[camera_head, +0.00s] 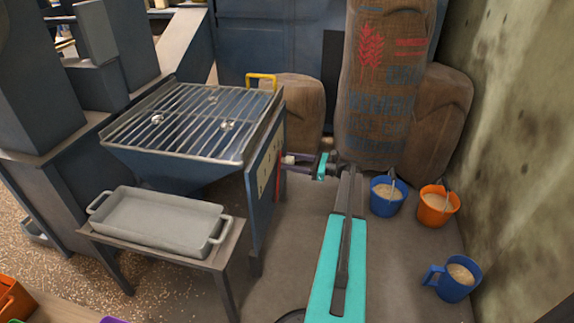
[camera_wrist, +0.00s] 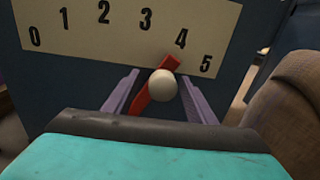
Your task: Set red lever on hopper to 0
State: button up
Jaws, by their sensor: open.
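The hopper (camera_head: 262,212) is a dark blue box with a metal grate on top. A pale scale plate on its side carries the numbers 0 to 5; the wrist view shows this plate (camera_wrist: 90,38) closely. The red lever (camera_wrist: 140,102) has a white ball knob (camera_wrist: 163,85), and its tip points at about 4. In the head view the lever (camera_head: 278,178) is a thin red strip. My gripper (camera_wrist: 158,80) is open, its two lavender fingers on either side of the knob and lever. Whether they touch it, I cannot tell. In the head view my gripper (camera_head: 298,158) reaches the hopper's side.
Sacks (camera_head: 385,80) stand behind my arm. A blue bucket (camera_head: 386,203), an orange bucket (camera_head: 438,212) and a blue mug (camera_head: 455,288) stand on the floor at right, before a concrete wall.

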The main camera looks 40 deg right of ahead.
jog(key=shift+x, duration=0.9)
